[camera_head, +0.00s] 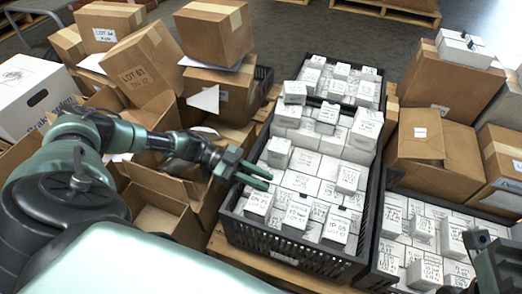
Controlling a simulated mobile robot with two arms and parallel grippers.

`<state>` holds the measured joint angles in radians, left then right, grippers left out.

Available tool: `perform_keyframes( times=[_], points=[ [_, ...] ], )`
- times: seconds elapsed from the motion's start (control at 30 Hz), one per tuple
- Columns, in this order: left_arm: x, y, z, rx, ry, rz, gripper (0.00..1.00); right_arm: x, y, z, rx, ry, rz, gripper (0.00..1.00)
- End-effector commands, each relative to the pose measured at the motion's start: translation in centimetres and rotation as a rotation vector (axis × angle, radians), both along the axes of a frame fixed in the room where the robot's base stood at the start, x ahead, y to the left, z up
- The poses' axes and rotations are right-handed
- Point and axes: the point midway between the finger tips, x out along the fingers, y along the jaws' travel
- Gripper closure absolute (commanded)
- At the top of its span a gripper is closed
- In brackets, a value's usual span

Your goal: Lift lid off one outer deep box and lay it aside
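My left gripper (256,173) reaches in from the left over the left edge of a black crate (300,252). Its two green fingers look apart, with nothing seen between them. The crate holds several white lidded boxes with handwritten labels. Some stand taller than the rest, such as one at the back right (367,124) and one at the front (337,226). I cannot tell which box is the outer deep one. The nearest box to the fingers (258,203) is just below them. Part of my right gripper (482,252) shows dark at the lower right edge; its fingers are unclear.
A second black crate (375,264) of white boxes stands at right, and another behind (378,76). Brown cartons (450,80) are stacked at right. More cartons (140,65), some open, crowd the left. A wooden pallet (230,248) shows in front.

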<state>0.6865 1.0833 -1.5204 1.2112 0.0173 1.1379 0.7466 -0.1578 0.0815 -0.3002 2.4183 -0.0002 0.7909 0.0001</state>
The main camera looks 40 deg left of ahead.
Motion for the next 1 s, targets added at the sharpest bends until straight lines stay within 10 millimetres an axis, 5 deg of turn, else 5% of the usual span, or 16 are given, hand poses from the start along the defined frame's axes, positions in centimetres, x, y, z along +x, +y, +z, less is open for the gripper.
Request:
perform_keyframes(
  times=[0.63, 0.87, 1.0],
  points=[
    [0.0, 0.1, 1.5, 0.0, 0.0, 0.001, 1.0, -0.2, -0.1, 0.6, 0.004, 0.001, 0.001, 0.64],
    [0.0, 0.1, 6.8, 0.001, -0.002, 0.001, 1.0, -0.6, -0.3, -0.7, 0.008, 0.112, 0.005, 0.64],
    [0.0, 0.1, 11.3, 0.0, -0.003, -0.001, 1.0, -0.7, -0.4, 1.5, 0.01, 0.108, 0.005, 0.64]
  ],
)
